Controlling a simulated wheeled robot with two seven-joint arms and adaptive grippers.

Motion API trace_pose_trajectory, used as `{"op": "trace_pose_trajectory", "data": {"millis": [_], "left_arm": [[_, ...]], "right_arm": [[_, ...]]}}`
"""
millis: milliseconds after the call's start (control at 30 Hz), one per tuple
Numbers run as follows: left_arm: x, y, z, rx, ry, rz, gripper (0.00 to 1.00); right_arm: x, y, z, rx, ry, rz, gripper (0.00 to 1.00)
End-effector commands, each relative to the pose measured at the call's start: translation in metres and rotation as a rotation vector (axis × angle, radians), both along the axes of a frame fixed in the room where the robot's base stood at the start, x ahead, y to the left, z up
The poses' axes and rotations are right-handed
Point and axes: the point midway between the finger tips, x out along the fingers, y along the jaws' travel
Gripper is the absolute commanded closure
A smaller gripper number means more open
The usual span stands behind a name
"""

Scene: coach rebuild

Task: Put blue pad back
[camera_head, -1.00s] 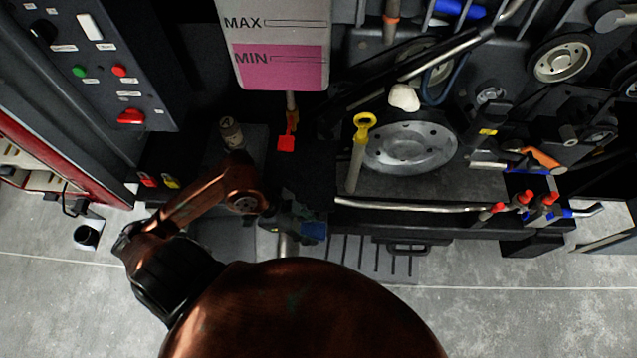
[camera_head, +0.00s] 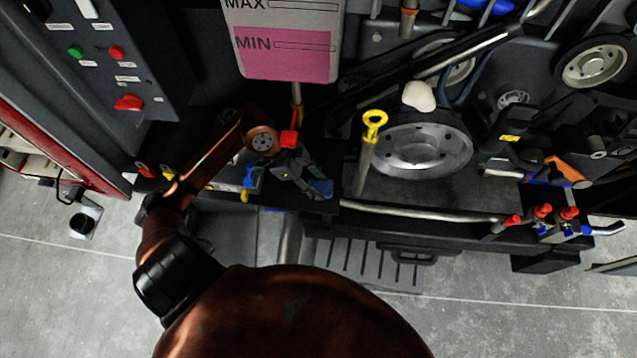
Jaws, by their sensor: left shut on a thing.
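My left gripper (camera_head: 312,181) is at the end of the copper-coloured arm that comes in from the left. It is shut on the small blue pad (camera_head: 321,188), which shows at its fingertips. The pad is over the dark front part of the engine bay, left of the yellow-handled dipstick (camera_head: 373,127) and below the pink-filled reservoir. The gripper hides most of the pad's inner side. Whether the pad touches anything below cannot be told. My right gripper is not in view.
The reservoir (camera_head: 285,55) with MAX and MIN marks hangs behind the gripper. A red tab (camera_head: 289,138) is close to the wrist. A metal pulley (camera_head: 422,150) and a pale pipe (camera_head: 430,213) lie to the right. A control panel (camera_head: 110,60) stands at left.

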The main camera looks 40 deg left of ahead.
Motion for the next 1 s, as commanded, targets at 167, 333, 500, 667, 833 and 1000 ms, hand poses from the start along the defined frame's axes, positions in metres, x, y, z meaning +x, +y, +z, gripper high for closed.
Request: {"op": "trace_pose_trajectory", "data": {"millis": [167, 333, 500, 667, 833, 1000], "left_arm": [[0.0, 0.0, -0.0056, 0.0, -0.001, 0.001, 0.8], [-0.0002, 0.0001, -0.0049, 0.0, -0.001, 0.001, 0.8], [-0.0002, 0.0001, -0.0053, 0.001, -0.001, 0.001, 0.52], [-0.0002, 0.0001, -0.0052, 0.001, -0.001, 0.001, 0.44], [0.0, 0.0001, -0.0047, 0.001, -0.001, 0.001, 0.44], [-0.0013, 0.0023, 0.0002, 0.001, -0.002, 0.002, 0.44]], "right_arm": [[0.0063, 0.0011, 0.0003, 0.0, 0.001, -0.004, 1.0], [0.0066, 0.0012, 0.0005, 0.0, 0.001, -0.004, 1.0], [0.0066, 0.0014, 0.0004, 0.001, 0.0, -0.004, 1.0], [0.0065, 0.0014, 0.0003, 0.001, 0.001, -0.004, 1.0], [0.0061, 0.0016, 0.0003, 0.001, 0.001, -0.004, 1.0], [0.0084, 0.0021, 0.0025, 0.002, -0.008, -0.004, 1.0]]}}
